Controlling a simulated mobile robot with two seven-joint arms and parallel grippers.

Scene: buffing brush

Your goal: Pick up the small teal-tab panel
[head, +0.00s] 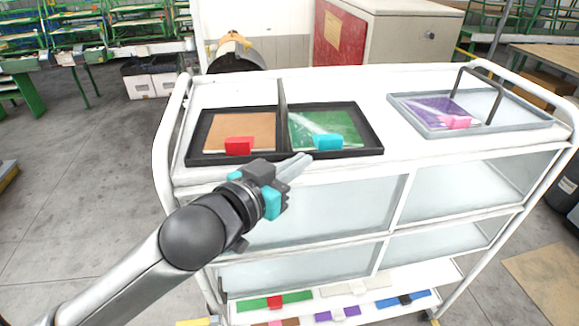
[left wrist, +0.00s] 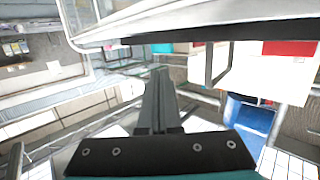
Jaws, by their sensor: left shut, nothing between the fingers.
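The teal-tab panel is a green panel (head: 335,122) with a teal tab (head: 327,142) on its front edge. It lies in the right compartment of a black tray (head: 369,138) on top of a white cart. My left gripper (head: 303,158) is shut and empty, its fingertips just in front of the tray's front rim, a little left of and below the teal tab in the head view. In the left wrist view, the shut fingers (left wrist: 158,72) point toward a teal patch (left wrist: 162,48) under the tray's dark edge. My right gripper is not in view.
A brown panel with a red tab (head: 239,146) lies in the tray's left compartment. A grey tray (head: 424,130) with a handle holds a purple panel with a pink tab (head: 456,122) at the right. Several coloured panels lie on the cart's low shelf. The cart top (head: 330,84) behind the trays is clear.

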